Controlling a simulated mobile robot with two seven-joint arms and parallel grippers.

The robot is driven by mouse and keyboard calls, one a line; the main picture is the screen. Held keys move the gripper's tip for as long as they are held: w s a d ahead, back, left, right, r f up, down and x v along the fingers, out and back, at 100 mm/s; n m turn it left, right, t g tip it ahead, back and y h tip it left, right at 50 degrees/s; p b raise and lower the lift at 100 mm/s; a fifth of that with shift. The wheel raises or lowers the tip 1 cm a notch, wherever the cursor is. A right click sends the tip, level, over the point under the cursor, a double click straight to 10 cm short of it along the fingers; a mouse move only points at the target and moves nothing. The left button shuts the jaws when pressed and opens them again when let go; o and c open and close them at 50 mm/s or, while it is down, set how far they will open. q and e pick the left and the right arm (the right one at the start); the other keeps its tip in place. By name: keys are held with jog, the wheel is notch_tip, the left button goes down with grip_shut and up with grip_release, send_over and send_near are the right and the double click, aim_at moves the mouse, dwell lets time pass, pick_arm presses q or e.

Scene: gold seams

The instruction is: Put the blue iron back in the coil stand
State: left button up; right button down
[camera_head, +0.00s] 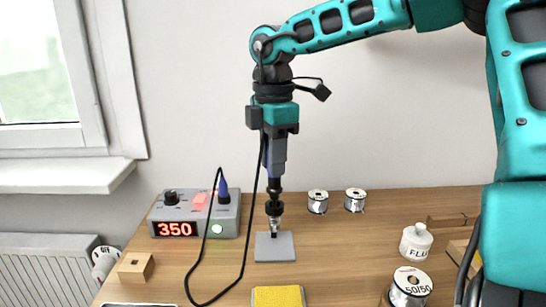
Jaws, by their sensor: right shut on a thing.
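My right gripper (274,160) is shut on the blue iron (265,154), mostly hidden behind the fingers. The iron hangs upright, tip end down, its dark lower part directly above the coil stand. The coil stand shows as a grey square base (275,251) with a silver coil and dark collar (274,218) over it. The iron's lower end lines up with the coil; I cannot tell whether its tip is inside. A black cord loops from the iron down to the table. My left gripper is not in view.
A grey station (205,226) reading 350 stands to the left. A yellow sponge (278,297) lies in front. Solder spools (318,201) stand behind right, another spool (409,288) front right, near a flux jar (416,242). A wooden block (135,267) sits at left.

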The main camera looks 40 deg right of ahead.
jog(key=shift+f+b, duration=1.45)
jog(key=shift+f, duration=0.05)
jog(key=shift+c, duration=1.7)
grip_release()
jog(key=shift+r, duration=0.1)
jog(key=shift+r+p, duration=2.4)
jog(key=shift+r, duration=1.05)
jog(key=shift+f, duration=0.1)
